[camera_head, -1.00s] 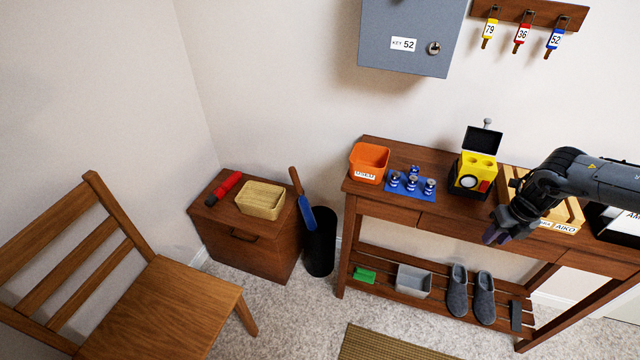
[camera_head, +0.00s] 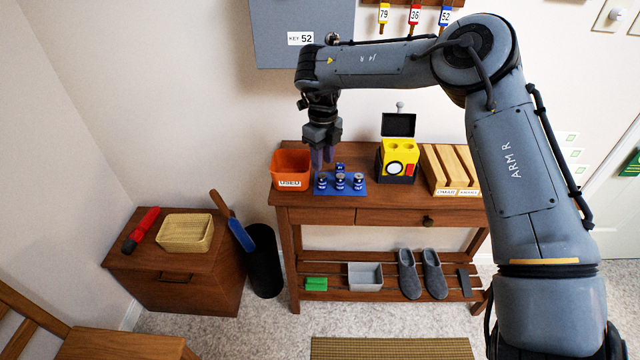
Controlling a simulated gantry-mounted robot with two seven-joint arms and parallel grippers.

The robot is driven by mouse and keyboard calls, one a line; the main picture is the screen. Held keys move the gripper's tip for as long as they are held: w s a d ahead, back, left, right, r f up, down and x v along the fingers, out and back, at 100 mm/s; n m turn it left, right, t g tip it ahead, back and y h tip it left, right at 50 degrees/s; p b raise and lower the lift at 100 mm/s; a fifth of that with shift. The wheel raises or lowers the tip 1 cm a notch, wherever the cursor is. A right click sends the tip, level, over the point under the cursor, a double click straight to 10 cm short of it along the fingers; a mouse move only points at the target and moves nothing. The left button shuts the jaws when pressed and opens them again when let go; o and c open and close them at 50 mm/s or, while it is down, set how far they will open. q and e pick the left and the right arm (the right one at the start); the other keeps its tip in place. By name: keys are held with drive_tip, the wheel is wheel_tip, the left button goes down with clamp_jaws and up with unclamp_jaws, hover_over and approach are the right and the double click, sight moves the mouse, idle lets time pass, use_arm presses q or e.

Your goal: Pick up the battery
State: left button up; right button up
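Several blue batteries with light tops (camera_head: 340,182) stand upright on a blue mat (camera_head: 358,191) on the wooden console table. My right gripper (camera_head: 323,162) points down at the left side of this group, just over or behind the leftmost battery (camera_head: 321,181). Its two fingers look apart, with nothing visible between them. I cannot tell whether a fingertip touches a battery. My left gripper is out of view.
An orange bin labelled USED (camera_head: 290,170) stands just left of the mat. A yellow and black device with an open lid (camera_head: 396,160) stands to the right, then a wooden slotted rack (camera_head: 450,170). A grey key cabinet (camera_head: 290,25) hangs above.

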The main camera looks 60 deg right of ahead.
sight(322, 175)
drive_tip(key=shift+f+b, duration=1.45)
drive_tip(key=shift+f, duration=2.35)
drive_tip(key=shift+w+d, duration=0.1)
clamp_jaws()
